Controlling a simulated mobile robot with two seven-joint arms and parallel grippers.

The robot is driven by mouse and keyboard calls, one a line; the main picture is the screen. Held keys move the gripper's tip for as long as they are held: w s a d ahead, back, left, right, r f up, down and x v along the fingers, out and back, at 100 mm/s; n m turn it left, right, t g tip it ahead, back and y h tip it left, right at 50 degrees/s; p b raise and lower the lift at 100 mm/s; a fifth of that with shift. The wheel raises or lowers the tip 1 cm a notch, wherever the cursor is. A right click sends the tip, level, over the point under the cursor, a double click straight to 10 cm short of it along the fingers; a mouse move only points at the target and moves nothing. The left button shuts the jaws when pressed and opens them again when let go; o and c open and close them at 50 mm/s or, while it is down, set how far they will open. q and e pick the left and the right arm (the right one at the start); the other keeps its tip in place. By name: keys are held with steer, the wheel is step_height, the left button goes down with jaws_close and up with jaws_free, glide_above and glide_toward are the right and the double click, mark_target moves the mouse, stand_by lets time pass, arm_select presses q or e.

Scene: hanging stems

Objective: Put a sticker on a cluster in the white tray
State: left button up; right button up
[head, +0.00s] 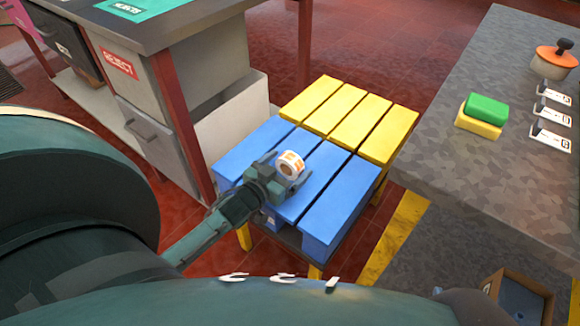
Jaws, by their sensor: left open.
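A sticker roll (290,165), white with orange patches, is on the blue half of a low slatted table. My left gripper (285,172) is open, with its fingers around or just beside the roll. I cannot tell whether they touch it. No cluster shows, and I cannot make out a white tray for certain. My right gripper is not in view.
The slatted table is half blue (343,205), half yellow (372,108). A grey counter (450,180) at right holds green and yellow sponges (483,114), an orange pot (554,60) and several tags. A workbench with a REJECT sign (118,63) stands at left.

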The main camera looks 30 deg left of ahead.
arm_select(q)
steer(key=c, duration=1.1)
steer(key=shift+c, duration=0.3)
steer(key=shift+r, duration=0.15)
